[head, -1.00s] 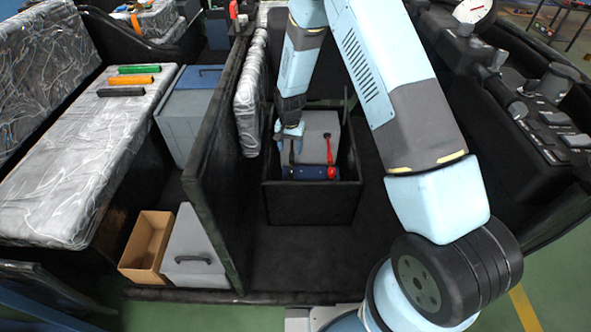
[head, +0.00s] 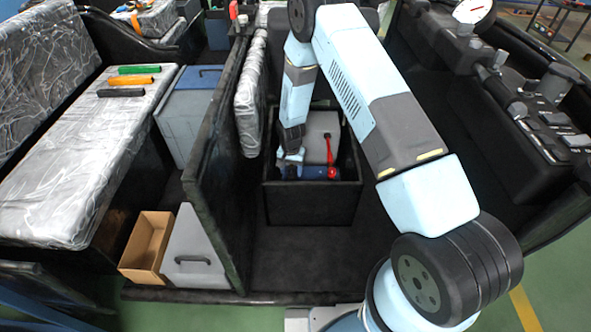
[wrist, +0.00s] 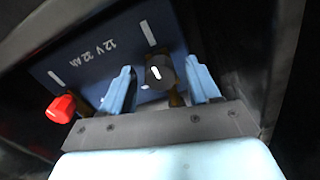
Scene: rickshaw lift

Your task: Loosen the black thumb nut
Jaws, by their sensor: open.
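The black thumb nut (wrist: 160,73) with a white mark on its top sits on the blue 12 V battery (wrist: 98,58) in the wrist view. My gripper (wrist: 163,90) is open, with one blue finger on each side of the nut. I cannot tell whether either finger touches it. A red knob (wrist: 61,108) is on the battery's left side in the wrist view. In the head view the battery (head: 316,173) lies in the black box, and my gripper (head: 291,160) reaches down to its left end. The black nut is hidden there.
The black box (head: 312,205) has walls close around the battery. A red-handled piece (head: 330,150) stands beside a grey block (head: 317,130) behind the battery. A black partition (head: 215,170) rises left of the box. The dark floor in front is clear.

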